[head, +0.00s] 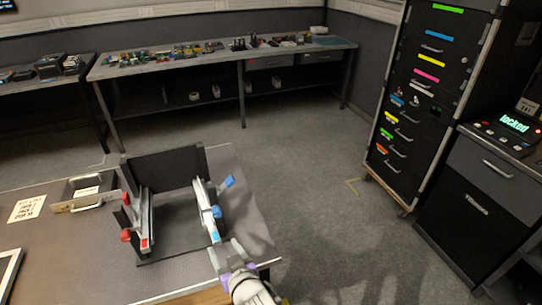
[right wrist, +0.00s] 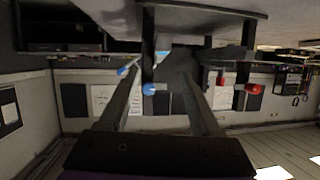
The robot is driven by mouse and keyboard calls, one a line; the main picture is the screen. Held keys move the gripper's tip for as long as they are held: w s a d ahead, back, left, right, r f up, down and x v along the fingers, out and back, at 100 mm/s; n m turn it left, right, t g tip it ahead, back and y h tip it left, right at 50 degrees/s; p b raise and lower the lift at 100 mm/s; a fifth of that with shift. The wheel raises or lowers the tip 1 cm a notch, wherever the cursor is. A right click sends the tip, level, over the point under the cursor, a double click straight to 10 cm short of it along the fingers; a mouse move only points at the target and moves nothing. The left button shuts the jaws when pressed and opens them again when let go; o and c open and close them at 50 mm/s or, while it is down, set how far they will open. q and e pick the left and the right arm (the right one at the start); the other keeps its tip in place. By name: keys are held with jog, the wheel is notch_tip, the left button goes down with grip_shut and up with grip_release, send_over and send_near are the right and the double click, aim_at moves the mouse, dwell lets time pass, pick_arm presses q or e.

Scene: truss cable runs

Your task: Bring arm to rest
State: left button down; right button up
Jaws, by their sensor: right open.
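My right gripper (head: 230,254) is at the front right corner of the dark table (head: 75,255) in the head view. Its fingers are apart with nothing between them. In the right wrist view both fingers of the right gripper (right wrist: 162,74) spread apart, and the picture looks upside down. Beyond the fingertips is a black truss frame (head: 165,168) with two pale rails. The right rail (head: 206,208) carries blue parts, and the left rail (head: 144,215) carries red parts. The right gripper is close to the near end of the right rail; whether they touch is unclear. My left gripper is not visible.
A metal bracket block (head: 85,193) and a printed card (head: 27,208) lie left of the frame. A black drawer cabinet (head: 425,100) and a console reading "locked" (head: 514,123) stand at right. A cluttered workbench (head: 220,57) runs behind. Open carpet (head: 300,180) lies between.

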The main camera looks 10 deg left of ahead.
jog(key=s+d+r+m+g+h+p, duration=0.1)
jog(key=d+m+h+p, duration=0.15)
jog(key=d, duration=0.95)
jog(key=d+r+m+g+h+p, duration=0.15)
jog(key=d+h, duration=0.25)
jog(key=d, duration=0.8)
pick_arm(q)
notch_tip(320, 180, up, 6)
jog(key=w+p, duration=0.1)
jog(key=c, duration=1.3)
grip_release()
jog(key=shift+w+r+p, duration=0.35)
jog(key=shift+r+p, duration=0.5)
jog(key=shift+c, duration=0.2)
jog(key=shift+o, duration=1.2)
pick_arm(e)
jog(key=s+d+m+g+h, duration=0.2)
jog(key=s+d+m+g, duration=0.1)
jog(key=s+d, duration=1)
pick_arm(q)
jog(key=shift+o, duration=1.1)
pick_arm(e)
jog(key=shift+s, duration=0.1)
jog(key=shift+c, duration=0.7)
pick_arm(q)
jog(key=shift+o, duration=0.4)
pick_arm(e)
jog(key=shift+c, duration=0.5)
